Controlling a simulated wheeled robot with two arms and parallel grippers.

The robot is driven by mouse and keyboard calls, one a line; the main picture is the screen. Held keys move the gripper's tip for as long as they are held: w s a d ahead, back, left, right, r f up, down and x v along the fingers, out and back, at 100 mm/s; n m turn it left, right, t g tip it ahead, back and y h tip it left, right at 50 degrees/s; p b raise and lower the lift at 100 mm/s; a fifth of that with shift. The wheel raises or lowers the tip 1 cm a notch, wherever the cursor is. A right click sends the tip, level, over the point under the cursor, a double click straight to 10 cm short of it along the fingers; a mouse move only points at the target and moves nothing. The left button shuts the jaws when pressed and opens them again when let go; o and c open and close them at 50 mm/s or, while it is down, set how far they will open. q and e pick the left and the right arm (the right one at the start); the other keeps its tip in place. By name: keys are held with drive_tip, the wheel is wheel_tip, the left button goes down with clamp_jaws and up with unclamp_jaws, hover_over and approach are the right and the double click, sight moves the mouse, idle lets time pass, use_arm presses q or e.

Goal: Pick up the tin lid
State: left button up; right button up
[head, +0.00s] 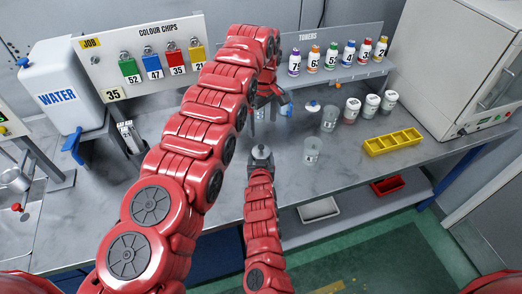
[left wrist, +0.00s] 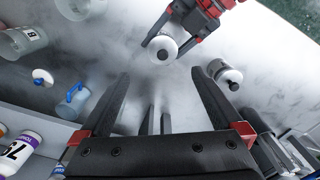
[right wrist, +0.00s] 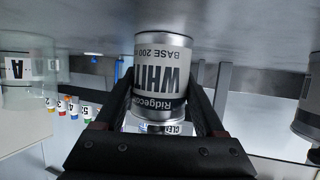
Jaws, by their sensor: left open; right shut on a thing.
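My right gripper (head: 260,160) is shut on a metal tin (right wrist: 160,75), labelled white base in the right wrist view, held by its sides. Its round lid (left wrist: 163,49) with a small centre knob faces up in the left wrist view; the tin's top also shows in the head view (head: 260,151). My left gripper (left wrist: 160,95) is open and empty, with the lid beyond its fingertips. In the head view the left gripper (head: 264,108) is partly hidden by its own arm. The lid appears seated on the tin and apart from the left fingers.
A second knobbed tin (left wrist: 226,74) stands near the left gripper. Clear cups (head: 312,150), a small white disc (head: 313,106) and a blue-handled container (left wrist: 74,96) are nearby. Toner bottles (head: 333,55) line the back shelf; a yellow tray (head: 393,142) lies right.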

use_arm(q)
hover_over(261, 146)
wheel_tip(261, 146, down, 6)
drive_tip(key=shift+w+d+r, duration=0.1)
drive_tip(key=shift+d+r, duration=0.05)
drive_tip(key=shift+r, duration=0.05)
drive_tip(key=f, duration=0.5)
drive_tip(key=shift+a+f, duration=0.1)
drive_tip(key=shift+a, duration=0.1)
drive_tip(key=c, duration=1.2)
